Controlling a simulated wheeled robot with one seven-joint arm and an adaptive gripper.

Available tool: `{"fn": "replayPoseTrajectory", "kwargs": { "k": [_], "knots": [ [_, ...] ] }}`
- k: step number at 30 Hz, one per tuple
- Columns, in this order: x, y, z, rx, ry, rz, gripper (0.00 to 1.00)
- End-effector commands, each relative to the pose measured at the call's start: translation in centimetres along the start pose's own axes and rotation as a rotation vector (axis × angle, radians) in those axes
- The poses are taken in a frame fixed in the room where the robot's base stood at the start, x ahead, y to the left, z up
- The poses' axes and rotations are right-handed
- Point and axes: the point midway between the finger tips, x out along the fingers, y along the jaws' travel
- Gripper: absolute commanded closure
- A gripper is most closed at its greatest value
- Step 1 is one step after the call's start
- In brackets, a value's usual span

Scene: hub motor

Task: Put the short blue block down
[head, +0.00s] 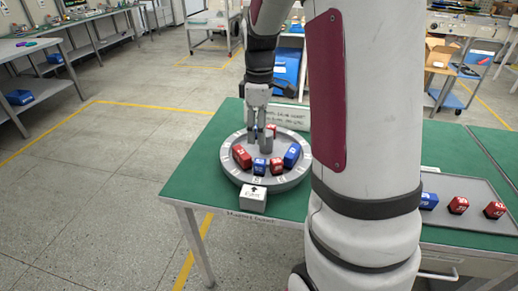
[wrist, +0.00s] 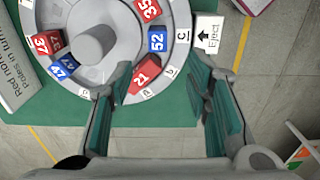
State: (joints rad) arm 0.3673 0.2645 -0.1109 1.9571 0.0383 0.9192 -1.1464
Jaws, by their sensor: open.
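My gripper (wrist: 160,70) is open, with its two fingers apart and nothing clearly held. In the head view my gripper (head: 261,137) hangs low over the round grey hub (head: 231,170). A small blue block marked 52 (wrist: 157,39), which looks short, sits on the hub's front rim; it also shows in the head view (head: 260,166). Beside it is a red block marked 21 (wrist: 141,76), close to my left finger. Another blue block, marked 47 (wrist: 63,68), lies across the hub. A taller blue block (head: 292,155) stands at the hub's right. Which blue block is meant I cannot tell.
A red block marked 35 (wrist: 149,9) and one marked 37 (wrist: 45,43) also sit on the hub. A white Eject box (head: 253,197) stands before it. A grey tray (head: 470,190) at right holds a blue block (head: 428,200) and two red ones. Green tabletop (head: 190,182) is clear at left.

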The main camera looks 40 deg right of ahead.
Motion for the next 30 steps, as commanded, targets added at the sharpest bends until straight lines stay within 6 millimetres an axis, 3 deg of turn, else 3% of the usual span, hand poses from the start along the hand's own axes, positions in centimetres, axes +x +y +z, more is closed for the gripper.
{"fn": "replayPoseTrajectory", "kwargs": {
  "k": [5, 9, 15, 21, 24, 30],
  "knots": [
    [-3.7, -4.3, -0.8, 0.077, 0.035, 0.031, 0.55],
    [-7.0, -9.9, -0.8, 0.190, 0.078, 0.056, 0.55],
    [-9.7, -17.8, 0.6, 0.351, 0.145, 0.080, 0.55],
    [-10.2, -24.4, 3.3, 0.505, 0.214, 0.092, 0.55],
    [-9.8, -26.6, 4.5, 0.570, 0.240, 0.091, 0.55],
    [-9.2, -28.6, 5.9, 0.641, 0.269, 0.089, 0.55]
  ]
}}
